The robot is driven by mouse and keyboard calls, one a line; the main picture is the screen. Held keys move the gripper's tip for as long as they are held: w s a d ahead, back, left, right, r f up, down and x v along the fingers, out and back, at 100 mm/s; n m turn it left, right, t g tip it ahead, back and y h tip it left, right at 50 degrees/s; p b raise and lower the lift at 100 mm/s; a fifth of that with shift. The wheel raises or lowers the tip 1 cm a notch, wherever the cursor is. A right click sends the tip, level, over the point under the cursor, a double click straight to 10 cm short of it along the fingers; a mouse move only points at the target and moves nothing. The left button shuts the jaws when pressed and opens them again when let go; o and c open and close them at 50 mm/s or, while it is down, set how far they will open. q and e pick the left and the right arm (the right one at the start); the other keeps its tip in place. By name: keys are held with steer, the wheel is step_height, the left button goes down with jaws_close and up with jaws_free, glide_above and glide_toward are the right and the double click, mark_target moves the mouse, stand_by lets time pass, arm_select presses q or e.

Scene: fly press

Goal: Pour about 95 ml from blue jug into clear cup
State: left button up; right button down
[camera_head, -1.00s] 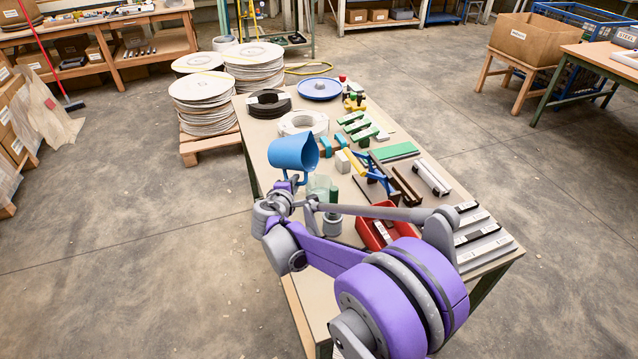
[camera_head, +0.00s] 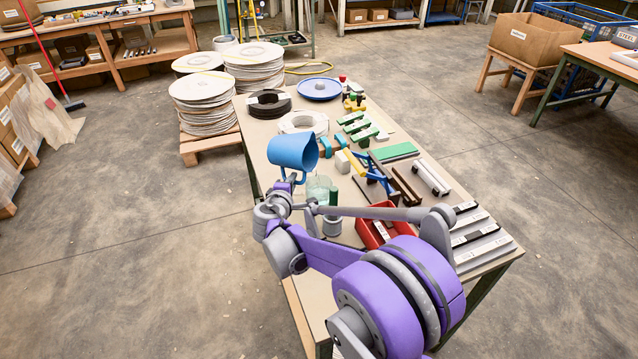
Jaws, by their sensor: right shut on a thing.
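The blue jug (camera_head: 290,152) is held in the air over the left part of the workbench, tipped to the right with its open mouth facing right and down. My right gripper (camera_head: 287,183) is shut on the jug at its handle, below the jug's body; the fingers are small and partly hidden. The clear cup (camera_head: 318,188) stands on the bench below and to the right of the jug's mouth, partly hidden by my right arm. I cannot make out a stream or the level in the cup. My left gripper is not in view.
The workbench (camera_head: 262,140) is crowded. A dark green bottle (camera_head: 333,196) stands beside the cup, and a red bin (camera_head: 368,234) is to the right. A white coil (camera_head: 303,123), a black coil (camera_head: 268,103) and a blue round tray (camera_head: 320,89) lie behind the jug.

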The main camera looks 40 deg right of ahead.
mark_target(292, 160)
steer(key=shift+w, duration=0.1)
steer(key=shift+w+a, duration=0.15)
steer(key=shift+w, duration=0.05)
steer(key=shift+w+r+t, duration=0.1)
steer(key=shift+r+t, duration=0.05)
steer(key=shift+t, duration=0.15)
stand_by(0.3)
steer(key=shift+w+a+f+n+g+b, duration=0.2)
steer(key=shift+f+n+g+b, duration=0.1)
steer(key=shift+f+n+g, duration=0.25)
steer(key=shift+n+g, duration=0.65)
steer(key=shift+g, duration=0.2)
steer(key=r+p, duration=0.2)
steer(key=r, duration=0.1)
steer(key=r+p, duration=0.1)
steer(key=r, duration=0.1)
steer(key=shift+s+d, duration=0.25)
steer(key=shift+s, duration=0.15)
steer(key=shift+f, duration=0.45)
steer(key=shift+s+d+f+n+g+h, duration=0.2)
steer(key=shift+s+n+g+h, duration=0.1)
steer(key=shift+n+g, duration=0.1)
steer(key=shift+s+r, duration=0.1)
steer(key=shift+s, duration=0.1)
